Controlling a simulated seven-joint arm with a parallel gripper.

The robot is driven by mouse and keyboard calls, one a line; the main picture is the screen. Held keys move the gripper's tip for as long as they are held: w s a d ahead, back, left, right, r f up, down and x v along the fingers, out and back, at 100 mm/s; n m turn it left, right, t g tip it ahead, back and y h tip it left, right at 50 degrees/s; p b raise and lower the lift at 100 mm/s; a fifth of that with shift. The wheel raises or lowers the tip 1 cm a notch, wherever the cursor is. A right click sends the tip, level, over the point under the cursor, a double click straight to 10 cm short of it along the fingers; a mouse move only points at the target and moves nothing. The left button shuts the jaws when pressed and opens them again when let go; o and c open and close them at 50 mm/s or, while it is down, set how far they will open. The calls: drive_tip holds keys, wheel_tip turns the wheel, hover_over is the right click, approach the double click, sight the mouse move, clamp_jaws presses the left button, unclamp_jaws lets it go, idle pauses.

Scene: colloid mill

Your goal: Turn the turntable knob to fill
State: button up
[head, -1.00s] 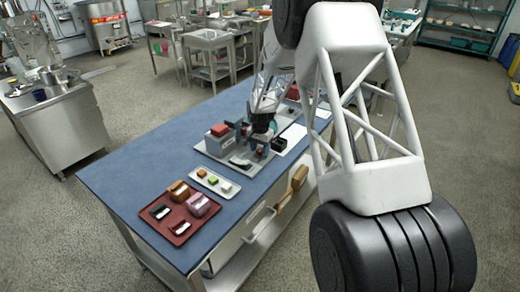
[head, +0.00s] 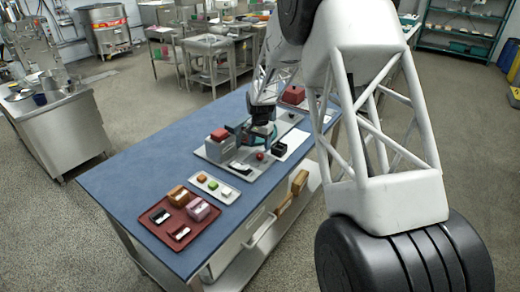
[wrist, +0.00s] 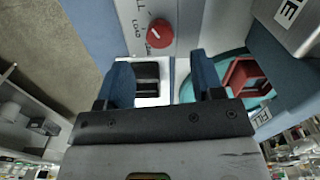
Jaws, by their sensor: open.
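The red round knob (wrist: 160,33) sits on a grey panel ahead of my fingertips in the wrist view, with a white mark on its face. The word LOAD is printed beside it, and part of another label shows above. A red knob (head: 260,156) also shows on the grey tray in the head view. My gripper (wrist: 160,63) is open, with its two blue fingers apart, and does not touch the knob. A teal round turntable (wrist: 187,92) carrying a red hexagonal piece (wrist: 245,75) is partly hidden by the right finger.
A black-and-white block (wrist: 150,78) shows between my fingers. In the head view, a grey box with a red top (head: 220,134) stands beside my gripper. A white tray (head: 228,199) and a dark red tray (head: 165,232) lie nearer on the blue table (head: 125,180).

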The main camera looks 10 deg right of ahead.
sight(260, 156)
drive_tip(key=shift+r, duration=1)
drive_tip(key=shift+s+r, duration=0.35)
drive_tip(key=shift+r, duration=0.15)
drive_tip(key=s+d+r+n+t, duration=0.1)
drive_tip(key=s+r+n, duration=0.1)
drive_tip(key=s+r, duration=0.9)
drive_tip(key=s+d+r+n, duration=0.1)
drive_tip(key=s+r+n, duration=0.1)
drive_tip(key=s+r, duration=0.95)
drive_tip(key=s+f+n+t, duration=0.1)
drive_tip(key=s+f+n, duration=0.1)
drive_tip(key=s, duration=2.9)
drive_tip(key=shift+s+d+f+n+t, duration=0.2)
drive_tip(key=shift+s+d+n+t, duration=0.15)
drive_tip(key=shift+n, duration=0.35)
